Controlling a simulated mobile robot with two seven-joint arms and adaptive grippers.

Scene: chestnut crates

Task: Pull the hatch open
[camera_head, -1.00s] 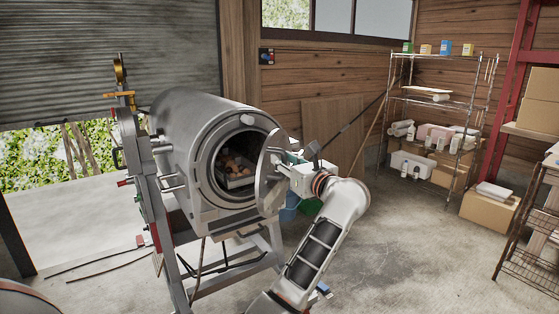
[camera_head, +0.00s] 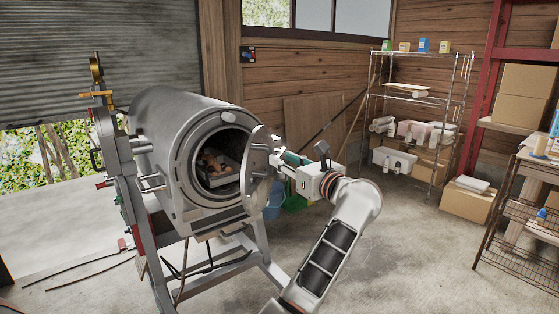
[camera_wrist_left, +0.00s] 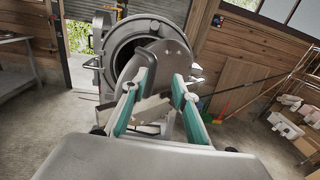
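The hatch (camera_head: 258,165), a round grey metal door, stands swung out from the mouth of the grey drum (camera_head: 175,140), at the right side of the opening. It also shows in the left wrist view (camera_wrist_left: 165,62), beyond the fingertips. My left gripper (camera_head: 281,164) is at the outer face of the hatch, to its right. In the left wrist view its two green-padded fingers (camera_wrist_left: 163,85) are spread apart and point at the hatch, with no clear grip on it. Whether the tips touch a handle cannot be told. My right gripper is not in view.
A tray of chestnuts (camera_head: 215,168) lies inside the drum. The drum rests on a metal stand (camera_head: 262,240). A green container (camera_head: 296,202) and a blue one are on the floor behind my arm. A wire shelf (camera_head: 420,98) stands at the back right. The floor between is clear.

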